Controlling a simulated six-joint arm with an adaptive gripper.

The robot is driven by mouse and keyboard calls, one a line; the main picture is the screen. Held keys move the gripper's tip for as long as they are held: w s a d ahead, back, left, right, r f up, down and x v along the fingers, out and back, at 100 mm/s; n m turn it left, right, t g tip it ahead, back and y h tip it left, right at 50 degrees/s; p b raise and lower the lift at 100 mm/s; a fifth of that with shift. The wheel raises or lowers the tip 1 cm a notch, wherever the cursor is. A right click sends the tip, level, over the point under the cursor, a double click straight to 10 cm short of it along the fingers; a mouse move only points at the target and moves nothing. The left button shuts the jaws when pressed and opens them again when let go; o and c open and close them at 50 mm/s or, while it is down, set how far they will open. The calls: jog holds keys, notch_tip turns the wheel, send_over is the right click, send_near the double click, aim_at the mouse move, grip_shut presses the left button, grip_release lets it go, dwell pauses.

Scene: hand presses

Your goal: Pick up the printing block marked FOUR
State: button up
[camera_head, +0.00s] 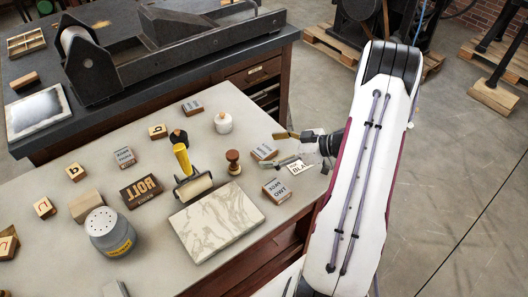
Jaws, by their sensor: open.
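My gripper (281,148) is open, low over the right edge of the pale table, with its fingers pointing left. A small wooden block with a grey lettered face (264,151) lies just left of the fingertips; I cannot tell whether they touch it. Its lettering is too small to read. Similar lettered blocks lie at the table's back (192,107), on the left (124,157) and below my gripper (278,190). The one below seems to read TWO. I cannot make out which block is marked FOUR.
A small card (298,168) lies close under my gripper. A wooden hand stamp (233,161), a yellow-handled roller (184,167) and a marble slab (217,218) stand to the left. A grey shaker can (110,232) and single-letter blocks are farther left. A dark press (160,52) stands behind.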

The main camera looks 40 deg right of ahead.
jog(key=shift+x, duration=0.8)
jog(key=c, duration=1.2)
